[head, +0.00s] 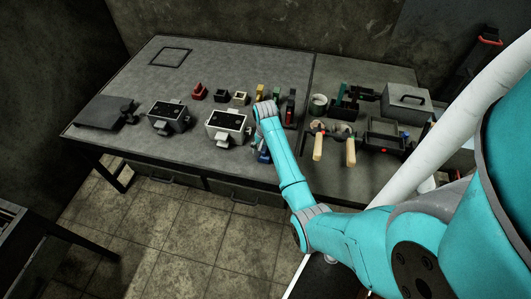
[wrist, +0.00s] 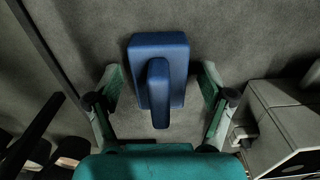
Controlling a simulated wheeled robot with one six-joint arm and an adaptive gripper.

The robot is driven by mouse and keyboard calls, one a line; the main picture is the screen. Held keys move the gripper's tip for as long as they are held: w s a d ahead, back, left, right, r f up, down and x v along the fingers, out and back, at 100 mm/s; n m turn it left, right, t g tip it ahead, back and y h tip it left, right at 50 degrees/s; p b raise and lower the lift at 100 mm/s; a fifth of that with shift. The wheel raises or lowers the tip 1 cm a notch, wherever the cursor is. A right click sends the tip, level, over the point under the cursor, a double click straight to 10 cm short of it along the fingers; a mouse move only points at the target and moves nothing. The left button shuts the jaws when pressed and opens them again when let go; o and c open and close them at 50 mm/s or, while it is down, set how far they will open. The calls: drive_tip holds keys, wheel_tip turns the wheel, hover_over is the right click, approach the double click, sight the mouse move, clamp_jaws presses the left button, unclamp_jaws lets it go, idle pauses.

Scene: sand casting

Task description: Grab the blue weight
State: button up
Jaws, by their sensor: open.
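The blue weight (wrist: 176,50) lies on the grey table in the wrist view. It has a wide block with a raised narrow bar (wrist: 158,92) on top. My gripper (wrist: 160,85) is open, with one finger on each side of the weight and a gap at both sides. In the head view my gripper (head: 263,152) is low at the table's front, right of a grey-white box, partly hidden by my arm. A little blue shows there; I cannot make out the weight's shape.
A grey-white moulding box (head: 228,122) stands close beside my gripper, and it also shows in the wrist view (wrist: 285,120). Another box (head: 168,117) is further left. Wooden-handled tools (head: 318,147) lie to the right. Small coloured blocks stand behind. The table's (head: 130,80) back left is mostly clear.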

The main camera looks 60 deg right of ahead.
clamp_jaws()
drive_tip(key=shift+r, duration=0.1)
